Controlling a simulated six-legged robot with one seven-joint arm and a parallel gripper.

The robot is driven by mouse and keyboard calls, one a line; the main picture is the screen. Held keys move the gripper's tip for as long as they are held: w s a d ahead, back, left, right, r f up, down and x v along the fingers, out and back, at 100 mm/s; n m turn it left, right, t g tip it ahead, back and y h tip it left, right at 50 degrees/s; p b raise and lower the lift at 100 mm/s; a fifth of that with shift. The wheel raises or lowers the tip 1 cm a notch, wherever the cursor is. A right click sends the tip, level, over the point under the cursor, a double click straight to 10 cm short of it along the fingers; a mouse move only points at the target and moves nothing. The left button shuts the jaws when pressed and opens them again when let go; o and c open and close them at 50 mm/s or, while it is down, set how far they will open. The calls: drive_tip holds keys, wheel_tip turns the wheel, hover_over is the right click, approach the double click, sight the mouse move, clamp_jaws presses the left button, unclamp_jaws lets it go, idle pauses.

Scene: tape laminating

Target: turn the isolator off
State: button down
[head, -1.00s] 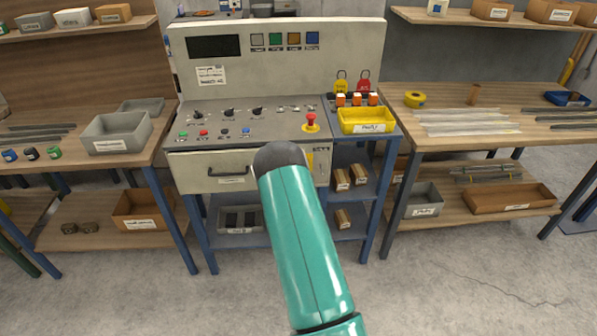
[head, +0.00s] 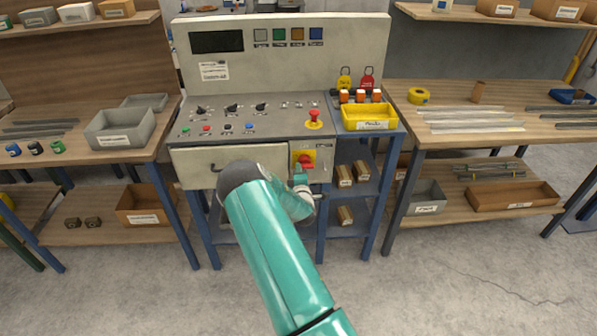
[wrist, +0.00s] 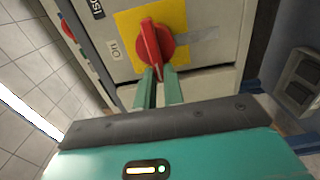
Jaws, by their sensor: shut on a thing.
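The isolator is a red rotary handle (wrist: 151,43) on a yellow plate (wrist: 126,22), on the front of the grey machine. In the head view the red handle (head: 305,162) sits at the right end of the cabinet front, beside the drawer. My gripper (wrist: 158,70) is shut on the red handle, with its two green fingers at the handle's lower end. In the wrist view the handle's long bar stands nearly upright in the picture, and a label reading "ON" (wrist: 114,48) is left of the plate. In the head view my arm partly covers the drawer.
A red mushroom button (head: 314,115) on a yellow base stands on the panel above the isolator. A yellow bin (head: 369,117) and two padlock-shaped tags (head: 367,78) are to its right. The drawer (head: 195,168) is shut. A shelf with small boxes (head: 345,176) lies right of the cabinet.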

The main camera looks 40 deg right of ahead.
drive_tip(key=shift+d, duration=0.1)
drive_tip(key=c, duration=1.5)
unclamp_jaws()
drive_tip(key=shift+s, duration=0.1)
drive_tip(key=v, duration=1.3)
drive_tip(key=shift+s+a, duration=0.25)
drive_tip(key=shift+a, duration=0.1)
